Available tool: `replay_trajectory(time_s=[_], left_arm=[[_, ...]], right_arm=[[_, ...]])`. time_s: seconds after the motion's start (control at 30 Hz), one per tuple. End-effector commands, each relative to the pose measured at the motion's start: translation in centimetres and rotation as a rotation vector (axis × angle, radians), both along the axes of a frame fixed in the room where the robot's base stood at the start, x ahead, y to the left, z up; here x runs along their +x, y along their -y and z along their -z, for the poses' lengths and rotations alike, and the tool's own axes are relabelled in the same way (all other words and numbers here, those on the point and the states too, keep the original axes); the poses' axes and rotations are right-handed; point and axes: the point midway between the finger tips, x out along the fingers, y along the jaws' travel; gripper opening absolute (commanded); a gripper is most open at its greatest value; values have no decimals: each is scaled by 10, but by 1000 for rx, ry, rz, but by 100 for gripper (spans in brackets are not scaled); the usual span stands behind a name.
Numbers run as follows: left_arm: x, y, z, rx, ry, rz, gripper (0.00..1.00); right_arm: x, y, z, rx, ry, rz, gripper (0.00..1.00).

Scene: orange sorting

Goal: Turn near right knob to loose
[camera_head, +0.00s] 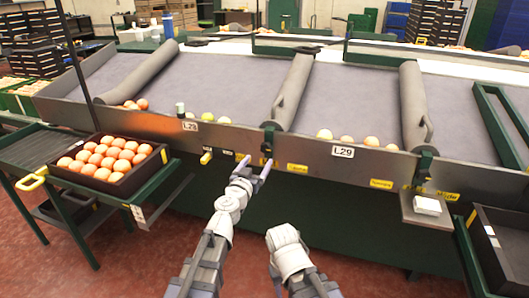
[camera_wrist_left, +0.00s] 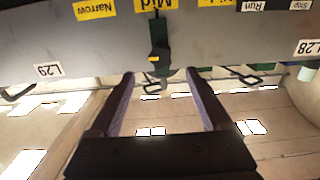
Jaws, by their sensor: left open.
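A dark knob (camera_head: 268,140) on a green bracket sits on the near wall of the sorting table. In the left wrist view this knob (camera_wrist_left: 158,52) has a small yellow mark, beside labels reading Narrow, Mid and what seems Wide. A second knob (camera_head: 424,163) stands further right on the same wall. I cannot read "loose" anywhere. My left gripper (camera_head: 254,168) is open and empty just in front of the first knob; in the left wrist view its fingers (camera_wrist_left: 160,74) point at it, apart from it. My right arm shows at the bottom, its gripper not visible.
A crate of oranges (camera_head: 68,178) stands on a green stand at the left. A small shelf with a white block (camera_head: 427,206) sticks out below the right knob. A yellow lever (camera_head: 206,157) protrudes left of my gripper. Grey rollers (camera_head: 293,90) divide the table.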

Motion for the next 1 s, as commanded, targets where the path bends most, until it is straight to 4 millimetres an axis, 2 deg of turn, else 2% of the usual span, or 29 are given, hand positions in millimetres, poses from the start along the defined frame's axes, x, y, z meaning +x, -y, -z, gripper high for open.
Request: replay_trajectory(time_s=[0.17,0.5,0.6,0.87,1.0], left_arm=[[15,5,0,0,0,2,82],[63,21,0,-1,-1,2,82],[71,23,0,-1,-1,2,82],[73,24,0,-1,-1,2,82],[72,24,0,-1,-1,2,69]], right_arm=[[0,0,0,0,0,0,50],[0,0,0,0,0,0,50],[0,0,0,0,0,0,50],[0,0,0,0,0,0,50],[0,0,0,0,0,0,50]])
